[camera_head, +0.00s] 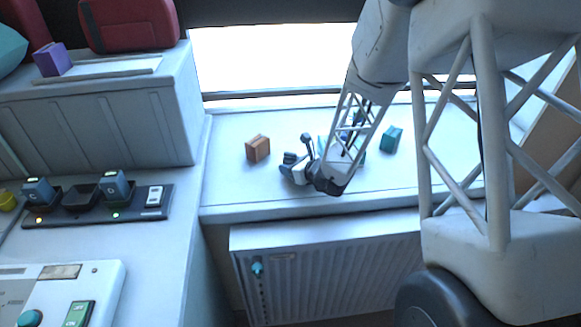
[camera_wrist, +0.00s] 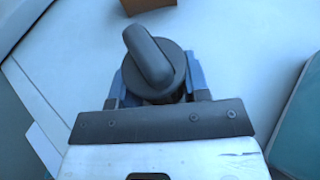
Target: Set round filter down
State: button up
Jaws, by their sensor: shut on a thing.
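The round filter (camera_wrist: 150,62) is a dark grey disc with a thick rounded bar across its top. In the wrist view it sits between the two blue fingers of my gripper (camera_wrist: 158,80), which are shut on it. In the head view my gripper (camera_head: 292,163) is low over the white windowsill, reaching left from my arm. A dark piece beside the fingers (camera_head: 307,141) looks like part of the filter. The filter's underside is hidden, so I cannot tell whether it touches the sill.
An orange-brown box (camera_head: 257,149) stands on the sill (camera_head: 228,185) left of my gripper. A teal box (camera_head: 391,139) stands to the right, and another teal item is partly behind my arm. A radiator (camera_head: 330,275) is below the sill. A charger strip (camera_head: 135,203) lies left.

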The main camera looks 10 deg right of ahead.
jog(key=shift+f, duration=0.5)
jog(key=shift+s+f, duration=0.15)
jog(key=shift+f, duration=0.35)
jog(key=o, duration=0.9)
jog(key=shift+f, duration=0.1)
jog(key=shift+r, duration=0.55)
jog(key=shift+r+v, duration=0.2)
jog(key=shift+v, duration=2.8)
jog(key=shift+r+v, duration=0.15)
jog(key=shift+v, duration=2.9)
